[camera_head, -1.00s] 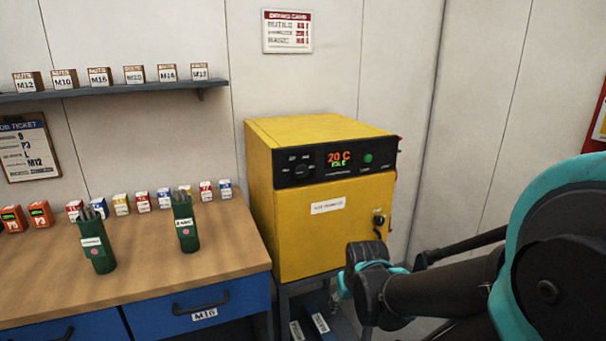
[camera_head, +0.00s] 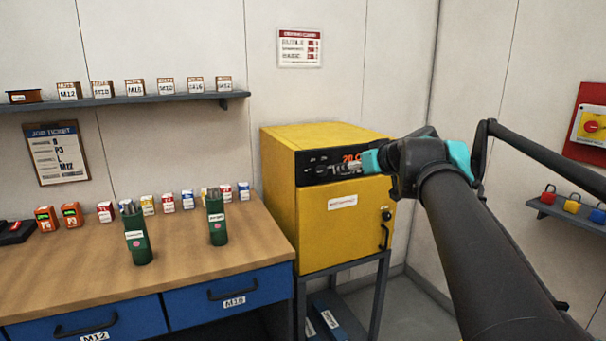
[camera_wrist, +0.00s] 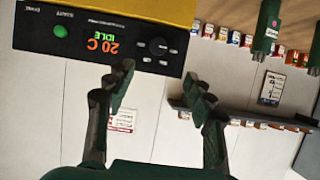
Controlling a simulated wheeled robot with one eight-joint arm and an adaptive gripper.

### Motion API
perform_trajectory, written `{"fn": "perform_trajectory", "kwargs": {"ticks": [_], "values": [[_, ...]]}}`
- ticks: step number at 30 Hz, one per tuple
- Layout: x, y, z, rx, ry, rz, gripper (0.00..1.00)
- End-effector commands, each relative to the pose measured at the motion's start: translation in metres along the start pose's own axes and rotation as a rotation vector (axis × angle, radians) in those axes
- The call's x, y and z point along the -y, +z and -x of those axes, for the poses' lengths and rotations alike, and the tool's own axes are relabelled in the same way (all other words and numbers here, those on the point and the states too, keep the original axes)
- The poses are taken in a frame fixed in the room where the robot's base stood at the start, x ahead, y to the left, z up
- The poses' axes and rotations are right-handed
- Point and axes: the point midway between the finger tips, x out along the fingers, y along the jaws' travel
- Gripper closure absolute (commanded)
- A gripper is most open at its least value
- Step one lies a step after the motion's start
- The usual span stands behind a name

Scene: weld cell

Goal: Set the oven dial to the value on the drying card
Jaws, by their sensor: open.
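The yellow oven (camera_head: 280,190) stands on a frame right of the bench. Its black panel carries the dial (camera_wrist: 158,46), a round dark knob, and a display (camera_wrist: 102,42) reading 20 C and IDLE; the wrist view shows them upside down. The drying card (camera_head: 299,47) hangs on the wall above, with rows such as RUTILE and BASIC; its values are too small to read. It also shows in the wrist view (camera_wrist: 121,120). My gripper (camera_wrist: 160,80) is open and empty, in front of the panel near the dial, which lies beyond the fingertips. My arm hides the panel's right part in the head view.
The wooden bench (camera_head: 90,270) holds two green canisters (camera_head: 137,235) and several small boxes. A shelf (camera_head: 120,105) with labelled boxes and a job ticket (camera_head: 56,152) are on the left wall. A padlock shelf (camera_head: 570,213) and red switch panel (camera_head: 590,125) are at right.

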Motion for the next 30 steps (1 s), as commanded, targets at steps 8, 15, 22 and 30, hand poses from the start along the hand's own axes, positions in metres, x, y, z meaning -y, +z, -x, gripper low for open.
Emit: {"fn": "perform_trajectory", "kwargs": {"ticks": [8, 15, 22, 30], "values": [[-0.002, -0.01, -0.013, -0.018, 0.005, 0.01, 0.46], [-0.001, -0.011, -0.054, -0.018, 0.004, 0.011, 0.46], [-0.002, -0.011, -0.092, -0.018, 0.006, 0.01, 0.46], [-0.003, -0.012, -0.134, -0.018, 0.006, 0.009, 0.46]]}}
